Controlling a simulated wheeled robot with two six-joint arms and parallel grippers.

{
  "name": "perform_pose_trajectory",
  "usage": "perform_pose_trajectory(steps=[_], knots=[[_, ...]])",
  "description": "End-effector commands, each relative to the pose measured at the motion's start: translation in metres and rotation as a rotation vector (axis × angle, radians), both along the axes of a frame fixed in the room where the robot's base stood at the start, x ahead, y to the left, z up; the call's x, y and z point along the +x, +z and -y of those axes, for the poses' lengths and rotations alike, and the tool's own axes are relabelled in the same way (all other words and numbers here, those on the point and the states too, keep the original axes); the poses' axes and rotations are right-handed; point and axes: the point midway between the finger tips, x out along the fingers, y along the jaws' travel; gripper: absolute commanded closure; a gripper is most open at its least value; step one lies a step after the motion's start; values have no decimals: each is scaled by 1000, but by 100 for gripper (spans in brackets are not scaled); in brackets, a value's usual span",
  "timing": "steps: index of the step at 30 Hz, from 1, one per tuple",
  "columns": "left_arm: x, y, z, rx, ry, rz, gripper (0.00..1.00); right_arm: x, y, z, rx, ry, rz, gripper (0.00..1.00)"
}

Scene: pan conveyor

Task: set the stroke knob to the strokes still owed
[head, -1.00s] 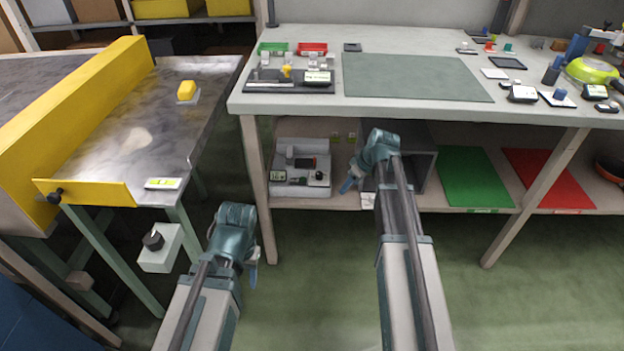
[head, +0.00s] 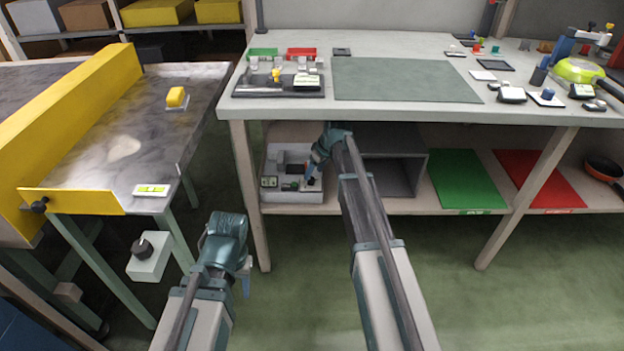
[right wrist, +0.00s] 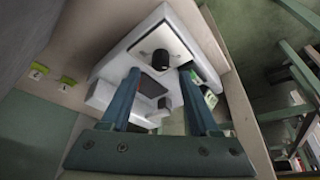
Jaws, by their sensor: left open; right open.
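A white machine (head: 306,197) stands on the shelf under the workbench, with a dark panel and small labelled displays. In the right wrist view the white machine (right wrist: 194,50) has a round black knob (right wrist: 160,63) on its top face. My right gripper (head: 312,177) reaches over the machine; in its wrist view the right gripper (right wrist: 158,72) is open, its fingertips on either side of the knob. I cannot tell whether they touch it. The knob's setting is unreadable. My left gripper (head: 246,280) is open and empty, low in front of the bench.
Another black knob (head: 142,246) sits on a white box below the metal table at left. The workbench (head: 480,112) stands above the shelf. A grey open box (head: 424,178) is right of the machine, then green (head: 462,180) and red (head: 535,178) boards.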

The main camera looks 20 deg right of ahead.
Motion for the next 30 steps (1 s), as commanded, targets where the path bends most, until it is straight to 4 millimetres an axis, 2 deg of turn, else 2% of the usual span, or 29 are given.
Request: perform_pose_trajectory(steps=[1,7,23,30], knots=[[0,-16,0,-1,-1,0,50,2,-15,-1,0,0,0,38],[0,-32,1,-4,-4,0,50,8,-32,-5,0,0,0,38],[0,-38,1,-5,-6,0,50,11,-38,-7,0,-1,0,38],[0,-38,1,-5,-6,0,50,11,-38,-7,0,-1,0,81]])
